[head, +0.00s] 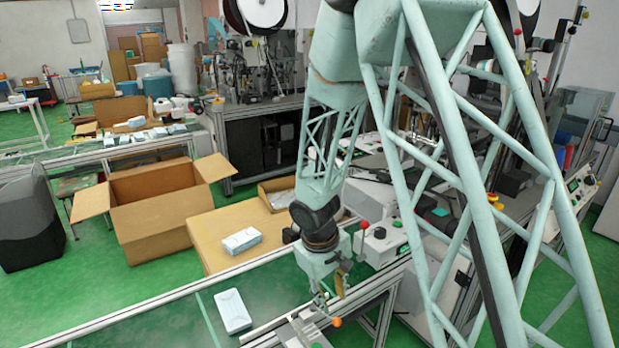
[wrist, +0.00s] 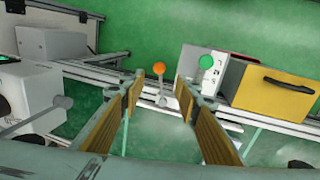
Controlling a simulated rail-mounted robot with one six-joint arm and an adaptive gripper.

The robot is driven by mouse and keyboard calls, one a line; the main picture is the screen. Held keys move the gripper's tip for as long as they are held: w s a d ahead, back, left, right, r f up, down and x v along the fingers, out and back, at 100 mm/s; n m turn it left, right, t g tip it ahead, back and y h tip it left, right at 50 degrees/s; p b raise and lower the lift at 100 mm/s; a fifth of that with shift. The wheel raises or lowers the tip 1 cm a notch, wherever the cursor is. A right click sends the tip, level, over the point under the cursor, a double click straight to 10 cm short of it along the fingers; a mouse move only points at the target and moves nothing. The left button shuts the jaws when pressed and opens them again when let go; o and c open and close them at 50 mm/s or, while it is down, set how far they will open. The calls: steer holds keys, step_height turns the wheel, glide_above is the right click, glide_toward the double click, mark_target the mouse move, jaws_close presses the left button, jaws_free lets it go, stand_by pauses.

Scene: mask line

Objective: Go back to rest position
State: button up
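My gripper (head: 322,296) hangs at the end of my arm, low in the middle of the head view, just above the machine rails at the end of the green conveyor. Beyond the fingers is an orange ball knob (wrist: 159,69) on a short lever; the knob also shows in the head view (head: 336,322), close below the gripper. I cannot tell whether a finger touches the lever.
A pale box (head: 233,311) lies on the green conveyor, and another box (head: 241,240) lies on a brown carton surface. An open cardboard box (head: 160,205) stands behind. A red ball knob (head: 364,225) rises from the machine beside my arm.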

steer(key=s+d+r+m, duration=0.1)
steer(key=s+d+r, duration=0.3)
steer(key=r, duration=0.5)
steer(key=s+d+r+m+t, duration=0.1)
steer(key=s+d+r+m, duration=0.2)
steer(key=r, duration=0.5)
steer(key=s+d+r, duration=0.4)
steer(key=s+r, duration=0.1)
steer(key=r, duration=0.4)
steer(key=s+d+r+m+t+y, duration=0.1)
steer(key=s+r, duration=0.5)
steer(key=s, duration=0.6)
steer(key=s+r+m, duration=0.1)
steer(key=s+r, duration=0.5)
steer(key=s, duration=0.7)
steer(key=shift+d+m+t+y, duration=0.35)
steer(key=shift+m+t+y, duration=0.05)
steer(key=shift+s+r, duration=0.1)
steer(key=shift+c, duration=1.3)
